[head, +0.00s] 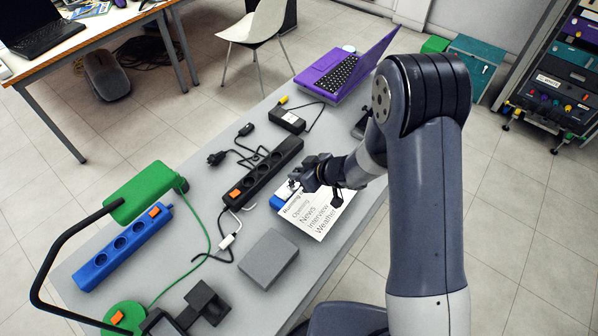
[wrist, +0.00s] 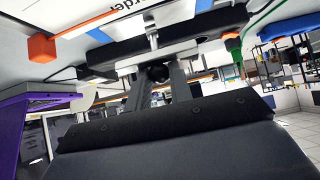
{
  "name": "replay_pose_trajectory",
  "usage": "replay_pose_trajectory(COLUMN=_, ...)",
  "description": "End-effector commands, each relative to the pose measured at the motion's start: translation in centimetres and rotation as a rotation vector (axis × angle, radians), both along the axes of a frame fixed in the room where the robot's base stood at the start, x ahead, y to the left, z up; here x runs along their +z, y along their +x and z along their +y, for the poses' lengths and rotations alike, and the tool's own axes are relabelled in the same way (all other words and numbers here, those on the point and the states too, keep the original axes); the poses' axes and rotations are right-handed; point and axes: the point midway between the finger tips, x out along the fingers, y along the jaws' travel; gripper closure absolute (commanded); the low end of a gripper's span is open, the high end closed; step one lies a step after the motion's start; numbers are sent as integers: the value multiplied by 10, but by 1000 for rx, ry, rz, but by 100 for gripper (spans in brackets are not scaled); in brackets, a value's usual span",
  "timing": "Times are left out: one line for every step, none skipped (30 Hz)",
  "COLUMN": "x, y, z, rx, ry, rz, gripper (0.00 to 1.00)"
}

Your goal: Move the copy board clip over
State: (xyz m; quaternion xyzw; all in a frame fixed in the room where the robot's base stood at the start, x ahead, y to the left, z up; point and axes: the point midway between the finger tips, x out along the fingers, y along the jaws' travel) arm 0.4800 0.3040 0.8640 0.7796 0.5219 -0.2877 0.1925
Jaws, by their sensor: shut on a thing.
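The copy board (head: 318,218) is a white sheet with printed lines such as "News", "Interview" and "Weather", lying on the grey table with a blue corner at its left end. My gripper (head: 301,180) is low over the board's upper left end, by the "Running" line. It is shut on a small pale metallic piece, which looks like the copy board clip (head: 292,186). The wrist view shows this pale piece (wrist: 152,40) between my fingers, with part of the printed board above it. My fingers and wrist hide much of the clip.
A black power strip (head: 262,174) with an orange switch lies just left of the board. A grey box (head: 268,259) stands in front of it. A blue power strip (head: 122,248), a green lamp (head: 143,190) and loose cables fill the left side. A purple laptop (head: 345,70) stands at the back.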

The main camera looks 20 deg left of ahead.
Motion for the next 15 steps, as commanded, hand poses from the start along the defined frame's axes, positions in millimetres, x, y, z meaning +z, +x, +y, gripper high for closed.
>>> replay_pose_trajectory(x=-1, y=-1, z=-3, rx=-2, ry=-1, rz=0, gripper=92)
replay_pose_trajectory(x=-2, y=-1, z=-5, rx=-3, ry=-1, rz=1, gripper=92)
replay_pose_trajectory(x=-4, y=-2, z=-7, rx=-3, ry=-2, rz=1, gripper=92)
replay_pose_trajectory(x=-5, y=-3, z=-9, rx=-4, ry=-3, rz=1, gripper=92)
replay_pose_trajectory(x=-6, y=-4, z=-11, rx=-4, ry=-3, rz=1, gripper=92)
replay_pose_trajectory(x=-7, y=-4, z=-12, rx=-5, ry=-3, rz=3, gripper=92)
replay_pose_trajectory(x=-7, y=-5, z=-14, rx=-3, ry=-3, rz=2, gripper=92)
replay_pose_trajectory(x=-8, y=-5, z=-14, rx=-3, ry=-3, rz=2, gripper=92)
replay_pose_trajectory(x=-8, y=-6, z=-15, rx=-3, ry=-4, rz=2, gripper=92)
replay_pose_trajectory(x=-8, y=-6, z=-15, rx=-3, ry=-4, rz=2, gripper=92)
replay_pose_trajectory(x=-8, y=-6, z=-15, rx=-3, ry=-4, rz=2, gripper=92)
replay_pose_trajectory(x=-8, y=-6, z=-15, rx=-3, ry=-5, rz=2, gripper=92)
replay_pose_trajectory(x=-8, y=-6, z=-15, rx=-3, ry=-5, rz=2, gripper=92)
replay_pose_trajectory(x=-8, y=-6, z=-15, rx=-3, ry=-5, rz=2, gripper=92)
replay_pose_trajectory(x=-8, y=-6, z=-15, rx=-3, ry=-5, rz=2, gripper=92)
